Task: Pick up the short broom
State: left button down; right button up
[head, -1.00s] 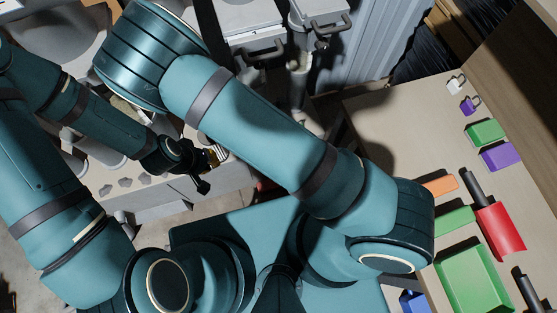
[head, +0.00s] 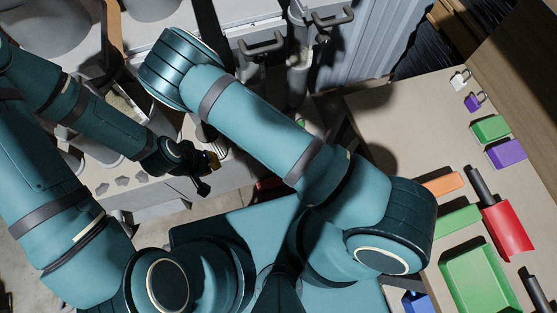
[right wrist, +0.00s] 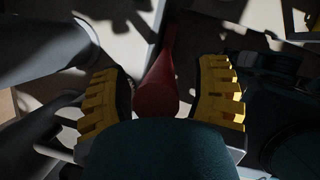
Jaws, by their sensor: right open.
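In the right wrist view a dark red, elongated piece (right wrist: 157,85) stands between the yellow fingers of my right gripper (right wrist: 162,97). It is narrow at the top and wider and rounded below. I cannot tell if it is part of the short broom, and no broom is clearly seen. The right gripper is open, with a gap on each side of the red piece. In the head view my right arm hides this gripper. My left gripper (head: 207,164) is small and dark near the grey bench front, and whether it is open is unclear.
A wooden table (head: 405,125) at the right bears a red dustpan (head: 508,228) with a black handle, a green tray (head: 475,280), coloured blocks and padlocks. A grey bench (head: 165,190) stands at the left. Grey machines with handles (head: 262,45) stand behind.

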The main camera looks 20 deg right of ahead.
grip_shut()
pick_arm(q)
jog(key=shift+r, duration=0.15)
pick_arm(e)
jog(key=shift+r, duration=0.2)
